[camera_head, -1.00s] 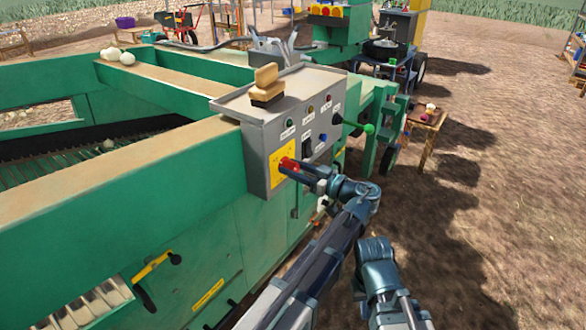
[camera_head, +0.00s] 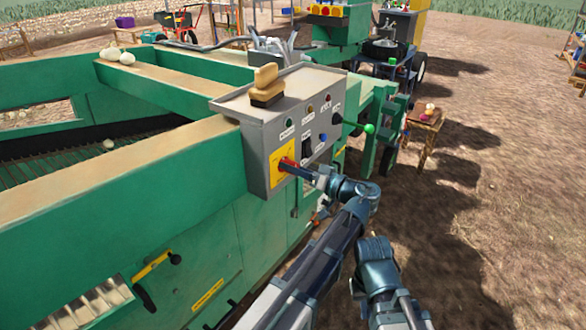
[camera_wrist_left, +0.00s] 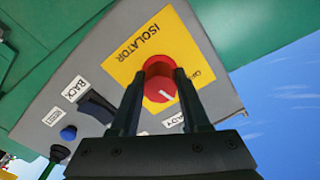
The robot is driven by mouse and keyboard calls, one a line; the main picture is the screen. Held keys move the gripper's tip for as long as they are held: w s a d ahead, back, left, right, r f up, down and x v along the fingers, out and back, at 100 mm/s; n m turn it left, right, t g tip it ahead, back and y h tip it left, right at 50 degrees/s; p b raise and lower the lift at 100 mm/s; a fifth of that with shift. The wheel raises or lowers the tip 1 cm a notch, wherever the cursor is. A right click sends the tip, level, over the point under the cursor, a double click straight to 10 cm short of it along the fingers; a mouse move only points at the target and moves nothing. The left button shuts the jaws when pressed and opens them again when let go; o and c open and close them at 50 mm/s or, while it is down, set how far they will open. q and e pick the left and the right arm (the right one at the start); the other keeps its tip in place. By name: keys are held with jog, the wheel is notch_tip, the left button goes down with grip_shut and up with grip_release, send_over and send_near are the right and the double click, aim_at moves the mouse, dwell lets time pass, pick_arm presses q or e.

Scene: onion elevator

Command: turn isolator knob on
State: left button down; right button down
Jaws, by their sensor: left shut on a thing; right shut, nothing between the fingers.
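The red isolator knob (camera_head: 287,165) is on a yellow plate (camera_head: 277,170) low on the front of the grey control box (camera_head: 258,148). My left gripper (camera_head: 296,167) is at the knob. In the left wrist view its two dark fingers (camera_wrist_left: 158,88) are shut on the knob, one on each side. My right arm shows at the lower right; I cannot make out its gripper.
The box also carries a black switch (camera_head: 307,146), a blue button (camera_head: 322,137) and small lamps. A green-ended lever (camera_head: 369,128) sticks out at the right. Open ground lies to the right.

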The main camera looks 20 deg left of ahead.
pick_arm(q)
jog(key=m, duration=0.5)
jog(key=shift+m, duration=0.3)
jog(key=m, duration=0.5)
jog(key=shift+m, duration=0.4)
jog(key=shift+c, duration=1.9)
grip_release()
jog(key=shift+d, duration=0.1)
